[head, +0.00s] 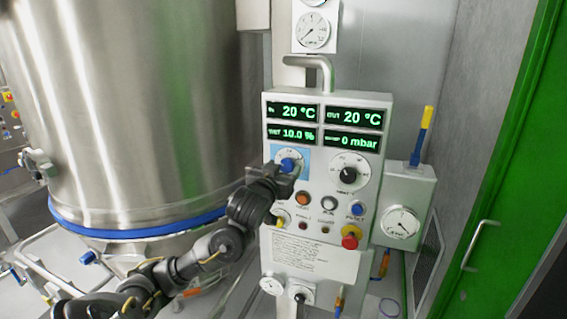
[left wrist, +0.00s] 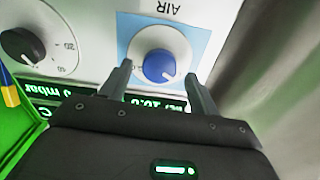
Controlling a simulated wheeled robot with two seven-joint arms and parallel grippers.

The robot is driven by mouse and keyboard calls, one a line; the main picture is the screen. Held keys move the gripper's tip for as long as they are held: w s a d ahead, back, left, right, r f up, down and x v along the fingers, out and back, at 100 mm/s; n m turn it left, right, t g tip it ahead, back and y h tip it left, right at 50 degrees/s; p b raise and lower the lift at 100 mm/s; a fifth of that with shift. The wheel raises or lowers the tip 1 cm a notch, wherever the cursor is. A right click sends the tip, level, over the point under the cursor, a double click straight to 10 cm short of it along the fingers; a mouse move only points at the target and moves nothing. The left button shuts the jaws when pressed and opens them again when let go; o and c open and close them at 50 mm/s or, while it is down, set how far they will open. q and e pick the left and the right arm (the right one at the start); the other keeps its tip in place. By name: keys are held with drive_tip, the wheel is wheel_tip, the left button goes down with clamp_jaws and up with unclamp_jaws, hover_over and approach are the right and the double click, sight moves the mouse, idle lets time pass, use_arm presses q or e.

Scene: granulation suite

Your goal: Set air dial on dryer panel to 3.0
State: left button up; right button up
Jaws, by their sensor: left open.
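The dryer panel (head: 325,225) faces me, with lit green readouts along its top. The air dial is a blue knob (head: 288,165) on a white face with a light-blue backing, at the panel's left. In the left wrist view the blue knob (left wrist: 159,66) appears upside down under the word AIR, with a white mark toward the lower right; its scale is too unclear to read. My left gripper (head: 276,178) is open in front of the dial. Its fingertips (left wrist: 160,78) are apart near the knob's two sides; I cannot tell whether they touch it. My right gripper is not in view.
A black-knobbed dial (head: 348,175) sits right of the air dial. Buttons and a red knob (head: 351,236) are below. A large steel vessel (head: 140,110) stands at the left. A gauge box (head: 402,215) and a green door (head: 510,160) are at the right.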

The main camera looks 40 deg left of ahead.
use_arm(q)
drive_tip(key=shift+w+a, duration=0.15)
drive_tip(key=shift+w, duration=0.4)
drive_tip(key=c, duration=1)
drive_tip(key=shift+o, duration=0.2)
